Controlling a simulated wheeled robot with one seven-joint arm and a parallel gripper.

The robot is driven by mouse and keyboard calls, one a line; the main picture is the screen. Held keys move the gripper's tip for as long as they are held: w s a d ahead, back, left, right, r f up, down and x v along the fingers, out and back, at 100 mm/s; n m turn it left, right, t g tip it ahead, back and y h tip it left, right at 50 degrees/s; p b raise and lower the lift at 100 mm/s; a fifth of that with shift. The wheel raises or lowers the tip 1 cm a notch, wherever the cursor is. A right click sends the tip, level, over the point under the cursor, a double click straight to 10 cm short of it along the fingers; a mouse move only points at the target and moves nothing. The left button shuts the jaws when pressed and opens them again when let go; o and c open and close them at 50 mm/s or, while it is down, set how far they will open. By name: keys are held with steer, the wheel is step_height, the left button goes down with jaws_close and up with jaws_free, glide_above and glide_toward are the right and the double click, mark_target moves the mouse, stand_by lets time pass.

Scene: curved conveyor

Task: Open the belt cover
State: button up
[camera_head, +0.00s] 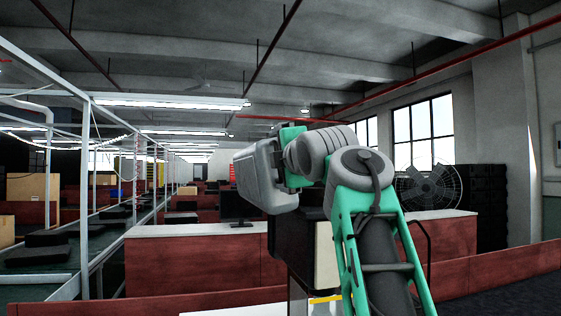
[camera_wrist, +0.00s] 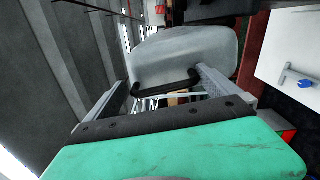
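A pale grey, rounded shell (camera_wrist: 185,52) with a dark bar (camera_wrist: 165,84) along its lower edge lies just beyond my gripper in the wrist view. It looks like the belt cover, but I cannot be sure. A similar grey shell (camera_head: 262,178) shows at the end of my arm in the head view. My gripper (camera_wrist: 165,82) has two grey fingers set wide apart, with their tips by the two ends of the dark bar. I cannot tell whether they touch it. In the head view my arm hides the fingers.
Red-brown partitions with pale tops (camera_head: 440,214) stand ahead and to the right. A dark monitor (camera_head: 238,206) stands on one. A metal-framed conveyor line (camera_head: 45,258) with dark items runs along the left. A round fan (camera_head: 428,187) stands at the right. A white surface (camera_wrist: 290,45) shows in the wrist view.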

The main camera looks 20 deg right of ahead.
steer(key=s+b, duration=0.2)
steer(key=s, duration=0.6)
steer(key=shift+a, duration=0.45)
steer(key=shift+w, duration=0.1)
